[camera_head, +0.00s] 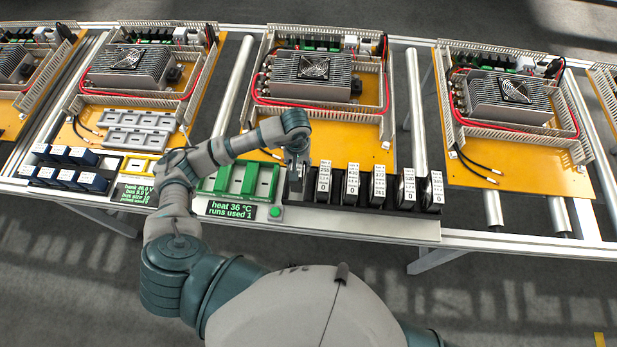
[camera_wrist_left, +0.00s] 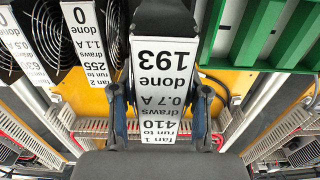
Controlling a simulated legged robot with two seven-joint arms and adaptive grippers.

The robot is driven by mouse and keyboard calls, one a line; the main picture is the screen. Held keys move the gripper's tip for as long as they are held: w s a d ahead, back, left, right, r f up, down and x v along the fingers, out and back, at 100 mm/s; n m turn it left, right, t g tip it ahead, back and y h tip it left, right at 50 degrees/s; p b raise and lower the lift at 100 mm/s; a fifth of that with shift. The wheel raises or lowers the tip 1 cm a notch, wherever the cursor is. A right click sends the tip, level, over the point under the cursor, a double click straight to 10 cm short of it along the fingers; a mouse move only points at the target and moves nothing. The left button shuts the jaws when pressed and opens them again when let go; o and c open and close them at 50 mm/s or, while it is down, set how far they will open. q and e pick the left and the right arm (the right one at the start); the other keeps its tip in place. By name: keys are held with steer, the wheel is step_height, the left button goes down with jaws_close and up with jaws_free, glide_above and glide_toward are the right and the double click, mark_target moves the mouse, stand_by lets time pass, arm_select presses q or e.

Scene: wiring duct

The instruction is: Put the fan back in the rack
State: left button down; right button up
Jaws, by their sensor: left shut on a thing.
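My left gripper (camera_head: 297,160) is shut on fan 1 (camera_wrist_left: 160,80), a dark fan with a white label reading "run to 410", "draws 0.7 A", "done 193". In the left wrist view, the fingers (camera_wrist_left: 160,100) close on both sides of the label. In the head view the gripper is at the left end of the row of fans, where the held fan is mostly hidden. The black rack (camera_head: 340,208) holds several upright fans (camera_head: 351,184) with white labels. Fan 2 (camera_wrist_left: 90,45) stands close beside the held fan. Whether the held fan touches the rack is unclear. My right gripper is out of view.
Green holders (camera_head: 249,180) stand just left of the held fan, with a "heat 36 °C" display (camera_head: 231,209) and green button (camera_head: 275,212) in front. Blue-capped blocks (camera_head: 85,157) sit far left. Orange panels with grey finned units (camera_head: 311,75) lie behind on the conveyor.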

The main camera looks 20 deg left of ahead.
arm_select(q)
steer(key=f, duration=0.2)
steer(key=a+f, duration=0.1)
steer(key=f, duration=0.4)
steer(key=shift+s+a+f+p, duration=0.15)
steer(key=shift+a+f+p, duration=0.05)
steer(key=shift+f+p, duration=0.15)
steer(key=shift+f, duration=0.35)
steer(key=shift+d, duration=0.5)
steer(key=c, duration=0.7)
jaws_free()
steer(key=shift+o, duration=0.6)
steer(key=shift+a, duration=0.4)
steer(key=shift+r, duration=0.1)
steer(key=r, duration=0.3)
steer(key=r+b, duration=0.1)
steer(key=r, duration=0.7)
steer(key=shift+d+b, duration=0.3)
steer(key=shift+d, duration=0.05)
steer(key=shift+r, duration=0.3)
steer(key=shift+a+r, duration=0.15)
steer(key=shift+a, duration=0.15)
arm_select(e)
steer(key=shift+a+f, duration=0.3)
arm_select(q)
steer(key=shift+d, duration=0.2)
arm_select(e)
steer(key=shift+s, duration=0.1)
